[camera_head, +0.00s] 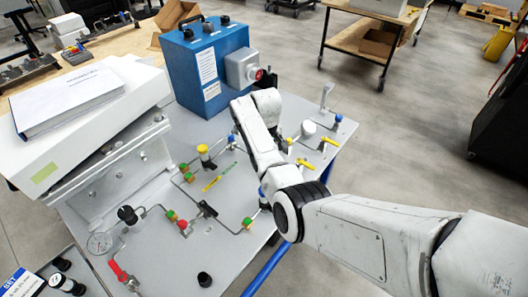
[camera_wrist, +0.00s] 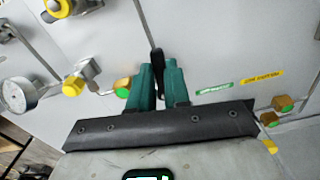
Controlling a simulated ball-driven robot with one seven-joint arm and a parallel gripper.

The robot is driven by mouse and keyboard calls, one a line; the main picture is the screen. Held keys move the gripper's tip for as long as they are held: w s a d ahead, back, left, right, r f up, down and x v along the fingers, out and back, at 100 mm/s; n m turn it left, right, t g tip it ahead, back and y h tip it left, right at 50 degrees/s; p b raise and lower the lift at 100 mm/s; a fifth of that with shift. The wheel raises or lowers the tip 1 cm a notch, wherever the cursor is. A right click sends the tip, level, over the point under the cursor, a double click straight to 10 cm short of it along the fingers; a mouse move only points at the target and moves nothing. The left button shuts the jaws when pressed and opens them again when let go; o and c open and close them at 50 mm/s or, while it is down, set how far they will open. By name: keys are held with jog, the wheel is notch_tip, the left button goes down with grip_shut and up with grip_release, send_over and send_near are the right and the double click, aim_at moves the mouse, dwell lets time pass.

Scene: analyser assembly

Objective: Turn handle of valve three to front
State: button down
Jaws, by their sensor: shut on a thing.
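In the wrist view, my gripper (camera_wrist: 160,78) has green fingers closed on a slim black valve handle (camera_wrist: 157,62). The handle's upper end shows between and just above the fingertips; its lower part and the valve body are hidden by the fingers. In the head view, my white arm covers the gripper and the held handle. Another black handle (camera_head: 207,210) stands free on the grey panel there, beside a red and green fitting. No number marking valve three is readable.
In the wrist view, a green-ended brass fitting (camera_wrist: 122,87) is close left of the fingers, and a green label (camera_wrist: 214,89) is at right. The head view shows a pressure gauge (camera_head: 99,243), a blue box (camera_head: 205,65) and a white housing (camera_head: 110,125) on the panel.

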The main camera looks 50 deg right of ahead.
jog(key=shift+d+r+n, duration=0.1)
jog(key=shift+d+n, duration=0.2)
jog(key=shift+n, duration=0.5)
jog(key=shift+w, duration=0.1)
jog(key=c, duration=1.1)
grip_release()
notch_tip(320, 180, up, 11)
jog(key=shift+f+b, duration=0.15)
jog(key=shift+b, duration=0.2)
